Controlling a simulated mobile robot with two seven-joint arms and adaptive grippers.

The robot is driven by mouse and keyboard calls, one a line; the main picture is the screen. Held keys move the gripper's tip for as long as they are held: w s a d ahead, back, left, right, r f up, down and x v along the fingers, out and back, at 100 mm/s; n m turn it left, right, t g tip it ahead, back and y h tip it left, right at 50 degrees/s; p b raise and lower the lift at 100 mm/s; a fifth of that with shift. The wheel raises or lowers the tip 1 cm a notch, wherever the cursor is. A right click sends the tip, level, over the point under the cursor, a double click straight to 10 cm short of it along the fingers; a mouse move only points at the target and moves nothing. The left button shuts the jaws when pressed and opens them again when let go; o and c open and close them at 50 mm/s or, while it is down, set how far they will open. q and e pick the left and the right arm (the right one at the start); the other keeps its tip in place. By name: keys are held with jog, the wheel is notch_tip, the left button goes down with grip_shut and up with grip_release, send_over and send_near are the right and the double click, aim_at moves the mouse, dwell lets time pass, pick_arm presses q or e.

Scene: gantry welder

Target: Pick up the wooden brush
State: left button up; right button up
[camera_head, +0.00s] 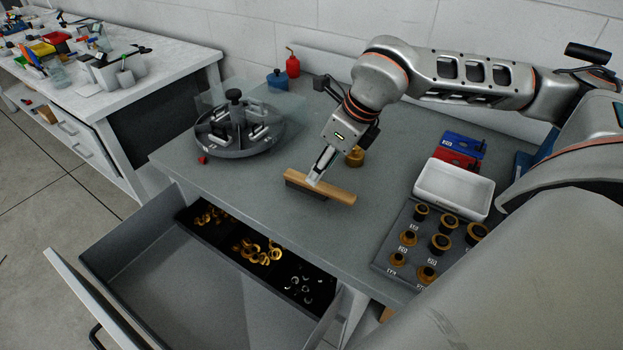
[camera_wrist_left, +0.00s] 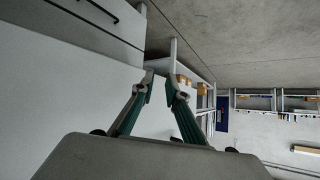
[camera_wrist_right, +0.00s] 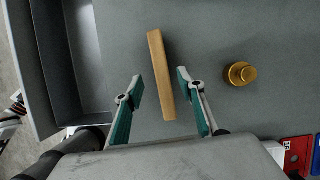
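The wooden brush (camera_head: 338,191) lies on the grey worktop, its light wooden back up and dark bristles below. My right gripper (camera_head: 314,180) points down at the brush's middle and hides part of it. In the right wrist view, the brush (camera_wrist_right: 160,72) runs lengthwise between the two open fingers (camera_wrist_right: 159,80), with a gap on each side. Whether the fingertips are level with the brush is hard to tell. My left gripper (camera_wrist_left: 159,80) is open and empty, away from the worktop; it is not in the head view.
An open drawer (camera_head: 170,290) with brass rings juts out at the front. A round grey fixture (camera_head: 240,143) stands left of the brush. A brass knob piece (camera_head: 355,157) is close behind it. A white tray (camera_head: 453,190) and a rack of brass parts (camera_head: 392,250) lie to the right.

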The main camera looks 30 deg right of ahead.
aim_at(319, 190)
jog(key=shift+x, duration=0.9)
jog(key=x, duration=0.5)
jog(key=shift+w, duration=0.2)
jog(key=shift+d, duration=0.1)
grip_shut()
